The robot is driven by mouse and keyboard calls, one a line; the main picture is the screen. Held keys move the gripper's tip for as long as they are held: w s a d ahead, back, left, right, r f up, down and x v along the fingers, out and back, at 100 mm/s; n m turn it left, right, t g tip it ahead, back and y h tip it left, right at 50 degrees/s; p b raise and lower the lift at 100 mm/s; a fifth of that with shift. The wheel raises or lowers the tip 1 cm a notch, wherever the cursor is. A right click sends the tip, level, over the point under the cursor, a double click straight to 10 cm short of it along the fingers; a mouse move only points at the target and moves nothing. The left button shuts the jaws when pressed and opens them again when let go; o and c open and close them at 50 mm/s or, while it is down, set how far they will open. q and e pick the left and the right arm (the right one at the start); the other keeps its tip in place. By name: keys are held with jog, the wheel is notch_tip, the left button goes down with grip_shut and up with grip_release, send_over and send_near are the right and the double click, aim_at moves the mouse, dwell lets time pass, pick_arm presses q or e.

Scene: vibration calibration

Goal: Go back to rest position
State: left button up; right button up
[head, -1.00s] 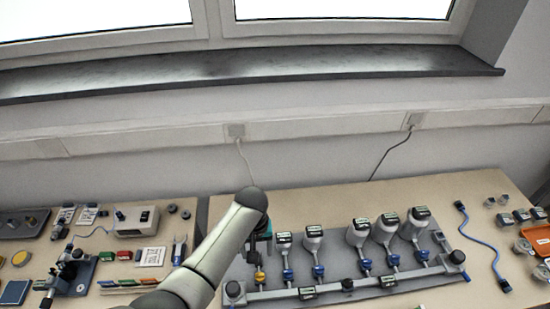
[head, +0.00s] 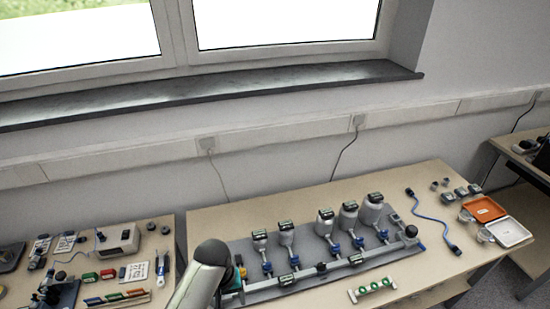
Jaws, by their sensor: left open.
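My left arm rises from the bottom edge, left of centre, in the head view. My left gripper (head: 237,276) is mostly hidden behind the arm link, at the left end of the calibration rig (head: 322,272); I see nothing held in it. The grey rig carries a row of flask-like vessels (head: 325,222) with dark labelled tops and blue valves (head: 359,242). A yellow and teal part shows beside the arm at the rig's left end. I cannot tell whether the gripper touches it. My right gripper is out of view.
A white holder with green rings (head: 372,288) lies at the front. A blue cable (head: 432,219), an orange tray (head: 484,209) and a white tray (head: 509,231) lie at right. The left table (head: 155,236) holds a white box (head: 118,240) and tools. A window wall stands behind.

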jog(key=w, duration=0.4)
pick_arm(q)
jog(key=s+a+r+m+t, duration=0.2)
jog(key=s+r, duration=0.5)
jog(key=s, duration=0.1)
jog(key=s+a+r+m+t, duration=0.1)
jog(key=s+a+r+m, duration=0.2)
jog(key=s+r, duration=0.4)
notch_tip(320, 180, down, 35)
jog(key=s+g+b, duration=0.1)
jog(key=s+b, duration=0.2)
jog(key=b, duration=0.9)
jog(key=s+a+f+b, duration=0.1)
jog(key=s+f+b, duration=0.3)
jog(key=s+f, duration=0.3)
jog(key=s+a+f+g+b, duration=0.1)
jog(key=s+f+b, duration=0.4)
jog(key=f, duration=1.1)
jog(key=s, duration=0.3)
jog(key=shift+a+f+g, duration=0.2)
jog(key=shift+a+g, duration=0.05)
jog(key=shift+g, duration=0.05)
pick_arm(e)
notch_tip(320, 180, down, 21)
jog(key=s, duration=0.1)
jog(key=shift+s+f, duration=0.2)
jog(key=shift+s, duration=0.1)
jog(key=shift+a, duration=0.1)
